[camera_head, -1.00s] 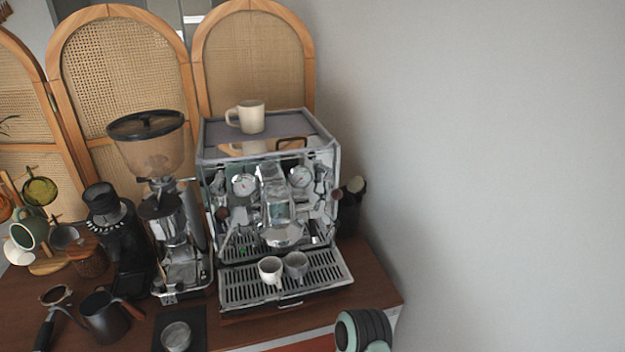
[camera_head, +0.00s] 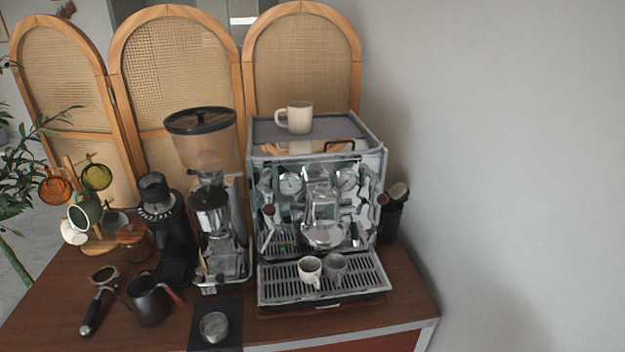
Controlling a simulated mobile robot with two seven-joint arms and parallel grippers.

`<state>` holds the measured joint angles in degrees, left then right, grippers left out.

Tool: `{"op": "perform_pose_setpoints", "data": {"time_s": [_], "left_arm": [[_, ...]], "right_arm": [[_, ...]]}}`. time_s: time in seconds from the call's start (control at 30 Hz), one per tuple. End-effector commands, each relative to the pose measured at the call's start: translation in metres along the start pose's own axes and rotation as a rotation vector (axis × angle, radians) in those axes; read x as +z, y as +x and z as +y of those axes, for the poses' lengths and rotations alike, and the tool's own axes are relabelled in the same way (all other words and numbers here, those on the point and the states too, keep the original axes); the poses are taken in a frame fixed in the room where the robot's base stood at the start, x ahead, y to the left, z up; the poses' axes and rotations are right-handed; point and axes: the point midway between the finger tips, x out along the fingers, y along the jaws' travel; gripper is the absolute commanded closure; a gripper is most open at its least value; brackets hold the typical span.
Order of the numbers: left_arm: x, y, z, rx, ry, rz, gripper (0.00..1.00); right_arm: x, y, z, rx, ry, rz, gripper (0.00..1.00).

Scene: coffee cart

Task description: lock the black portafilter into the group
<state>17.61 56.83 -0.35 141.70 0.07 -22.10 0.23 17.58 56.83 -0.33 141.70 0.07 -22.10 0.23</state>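The black-handled portafilter (camera_head: 96,303) lies on the wooden counter at the front left, its basket end to the back and its handle toward the front edge. The espresso machine (camera_head: 374,165) stands at the right of the counter. Its group (camera_head: 323,234) is at the front middle, above the drip tray (camera_head: 353,289). I see no portafilter handle sticking out of the group. Neither of my grippers is in view.
A dark pitcher (camera_head: 149,303) stands just right of the portafilter. A metal tamper or cup (camera_head: 214,327) sits on a black mat (camera_head: 229,306). Grinders (camera_head: 208,203) stand behind. A white cup (camera_head: 309,270) is on the drip tray, and a mug (camera_head: 298,117) is on the machine.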

Motion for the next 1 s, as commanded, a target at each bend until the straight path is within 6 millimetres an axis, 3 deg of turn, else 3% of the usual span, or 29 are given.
{"op": "perform_pose_setpoints", "data": {"time_s": [0.47,0.5,0.57,0.6,0.77,0.83,0.87,1.0], "left_arm": [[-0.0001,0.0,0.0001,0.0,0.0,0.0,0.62],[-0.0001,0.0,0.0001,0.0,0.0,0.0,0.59],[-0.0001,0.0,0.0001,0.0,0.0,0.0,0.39],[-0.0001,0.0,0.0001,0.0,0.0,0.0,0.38],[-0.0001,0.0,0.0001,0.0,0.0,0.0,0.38],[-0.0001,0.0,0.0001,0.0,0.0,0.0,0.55],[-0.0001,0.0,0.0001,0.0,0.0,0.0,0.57],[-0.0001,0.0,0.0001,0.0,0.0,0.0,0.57]], "right_arm": [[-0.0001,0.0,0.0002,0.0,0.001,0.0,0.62],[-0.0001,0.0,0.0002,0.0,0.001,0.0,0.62],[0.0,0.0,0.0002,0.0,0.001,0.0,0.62],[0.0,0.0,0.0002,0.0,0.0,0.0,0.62],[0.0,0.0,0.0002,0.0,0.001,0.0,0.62],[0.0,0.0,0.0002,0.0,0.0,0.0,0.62],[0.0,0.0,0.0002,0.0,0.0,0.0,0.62],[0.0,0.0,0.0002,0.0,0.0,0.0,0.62]]}}
